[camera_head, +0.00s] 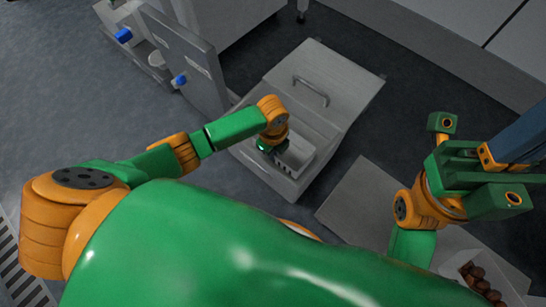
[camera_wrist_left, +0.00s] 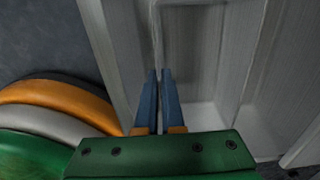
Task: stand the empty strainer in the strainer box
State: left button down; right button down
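A pale strainer (camera_head: 298,155) with dark slots on its side sits inside an open grey box (camera_head: 292,190) in the middle of the head view. My left gripper (camera_head: 272,146) is over the strainer's left end, and its fingers are hidden there. In the left wrist view, the left gripper's blue fingers (camera_wrist_left: 159,75) are nearly together, on a thin pale wall that looks like the strainer's rim (camera_wrist_left: 155,35). The strainer's pale inside (camera_wrist_left: 205,115) lies to their right. My right gripper (camera_head: 500,160) is at the right edge, and its fingertips run out of view.
A grey panel with a bar handle (camera_head: 312,92) lies directly behind the box. An upright grey panel (camera_head: 187,60) and blue-knobbed equipment (camera_head: 124,36) stand at the upper left. A pale tray (camera_head: 508,288) with several brown dates is at lower right. Dark floor is clear left of the box.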

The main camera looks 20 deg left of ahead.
pick_arm(q)
jog(key=shift+f, duration=0.2)
jog(key=c, duration=1.3)
grip_release()
